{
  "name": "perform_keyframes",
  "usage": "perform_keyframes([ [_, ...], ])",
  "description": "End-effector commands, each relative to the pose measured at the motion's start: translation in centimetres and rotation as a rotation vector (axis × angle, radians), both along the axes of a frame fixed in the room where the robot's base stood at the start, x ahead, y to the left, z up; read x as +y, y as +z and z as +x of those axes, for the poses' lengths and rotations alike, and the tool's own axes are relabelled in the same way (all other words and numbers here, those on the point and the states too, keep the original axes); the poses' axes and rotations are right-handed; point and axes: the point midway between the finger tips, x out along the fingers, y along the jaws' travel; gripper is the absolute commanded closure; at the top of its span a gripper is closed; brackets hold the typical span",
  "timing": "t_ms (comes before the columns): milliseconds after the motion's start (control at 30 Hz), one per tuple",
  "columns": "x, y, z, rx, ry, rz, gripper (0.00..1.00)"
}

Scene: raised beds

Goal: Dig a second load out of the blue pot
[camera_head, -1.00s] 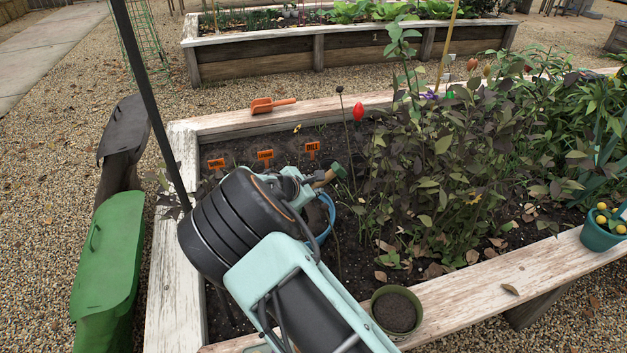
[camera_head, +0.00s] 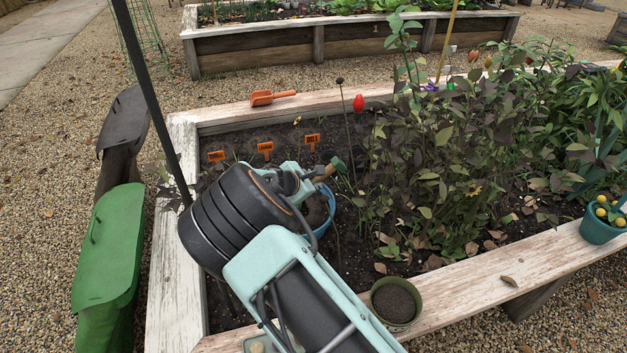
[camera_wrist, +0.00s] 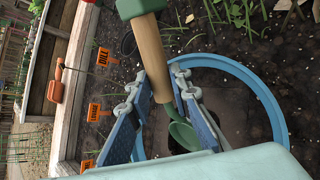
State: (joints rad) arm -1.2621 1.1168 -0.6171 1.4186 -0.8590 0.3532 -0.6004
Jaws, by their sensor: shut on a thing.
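My gripper (camera_wrist: 164,88) is shut on the wooden handle of a small green scoop (camera_wrist: 151,60). The scoop's green end cap points away from the bowl, and the handle also shows beside my wrist in the head view (camera_head: 324,173). The scoop's green bowl (camera_wrist: 184,135) hangs within the outline of the blue pot (camera_wrist: 272,98), over dark brown soil. I cannot tell if the bowl touches the soil, and I see no clear load in it. In the head view the blue pot (camera_head: 329,214) is mostly hidden behind my arm.
A green pot of soil (camera_head: 396,304) stands at the bed's front plank. Orange plant labels (camera_head: 265,148) stand behind my gripper, and an orange trowel (camera_head: 272,97) lies on the back plank. Leafy plants (camera_head: 440,180) crowd the right. A teal pot (camera_head: 602,222) stands far right.

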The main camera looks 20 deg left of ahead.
Motion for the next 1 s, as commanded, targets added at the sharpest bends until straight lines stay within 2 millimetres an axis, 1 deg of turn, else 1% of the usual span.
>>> perform_keyframes([
  [633, 0.1, -1.6, -0.1, -0.001, 0.001, 0.000, 1.00],
  [900, 0.1, -1.7, -0.1, 0.001, 0.001, 0.000, 1.00],
  [1000, 0.1, -1.3, -0.1, -0.001, 0.001, 0.000, 1.00],
])
